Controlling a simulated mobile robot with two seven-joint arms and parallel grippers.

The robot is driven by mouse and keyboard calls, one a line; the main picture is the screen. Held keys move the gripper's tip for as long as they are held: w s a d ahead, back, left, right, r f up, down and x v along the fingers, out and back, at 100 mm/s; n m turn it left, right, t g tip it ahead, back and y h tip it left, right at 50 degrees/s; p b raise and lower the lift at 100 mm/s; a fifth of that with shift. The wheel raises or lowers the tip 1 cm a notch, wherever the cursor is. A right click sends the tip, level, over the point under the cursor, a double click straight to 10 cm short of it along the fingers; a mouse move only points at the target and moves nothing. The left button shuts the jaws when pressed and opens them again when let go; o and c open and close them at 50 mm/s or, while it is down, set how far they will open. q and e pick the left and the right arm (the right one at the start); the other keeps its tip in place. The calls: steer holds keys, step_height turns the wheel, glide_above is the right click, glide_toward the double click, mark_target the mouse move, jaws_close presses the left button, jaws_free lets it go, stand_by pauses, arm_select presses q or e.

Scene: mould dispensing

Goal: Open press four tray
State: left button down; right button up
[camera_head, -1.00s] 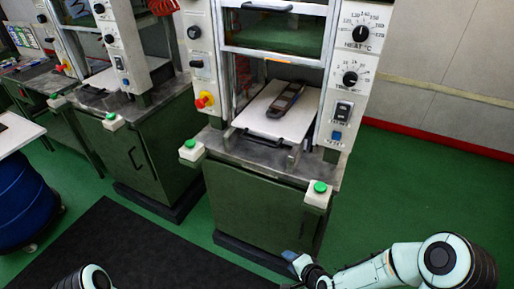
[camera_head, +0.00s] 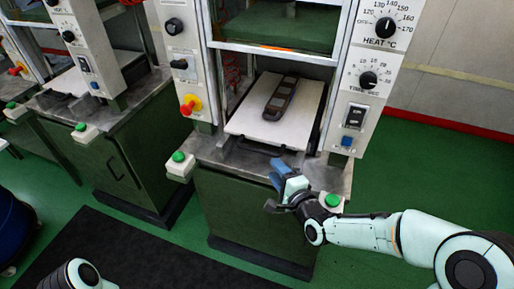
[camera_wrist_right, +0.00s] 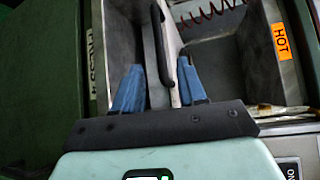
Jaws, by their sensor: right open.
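The press tray (camera_head: 239,121) is a pale flat slab in the open bay of the middle press. A dark elongated mould (camera_head: 281,98) lies on it. A dark handle (camera_head: 262,149) runs along the tray's front edge, partly hidden by my gripper. My right gripper (camera_head: 283,170) has blue fingers and is open just in front of the handle's right part. In the right wrist view, the open fingers (camera_wrist_right: 162,90) point toward a dark bar (camera_wrist_right: 160,42), which lies in line with the gap between them. Contact cannot be told. My left gripper is out of view.
A green button (camera_head: 333,200) sits by my right wrist and another (camera_head: 179,156) at the press's left corner. The control panel (camera_head: 360,85) stands right of the bay. An orange HOT label (camera_wrist_right: 283,40) shows in the wrist view. Another press stands left.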

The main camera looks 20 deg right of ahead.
mark_target(259, 149)
steer(key=p+x, duration=0.1)
steer(key=x, duration=0.9)
steer(key=shift+w, duration=0.1)
steer(key=shift+w+a+f+p, duration=0.15)
steer(key=shift+w+p, duration=0.2)
steer(key=shift+w, duration=0.3)
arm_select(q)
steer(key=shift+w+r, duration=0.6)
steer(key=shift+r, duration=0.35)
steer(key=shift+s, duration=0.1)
arm_select(e)
jaws_close()
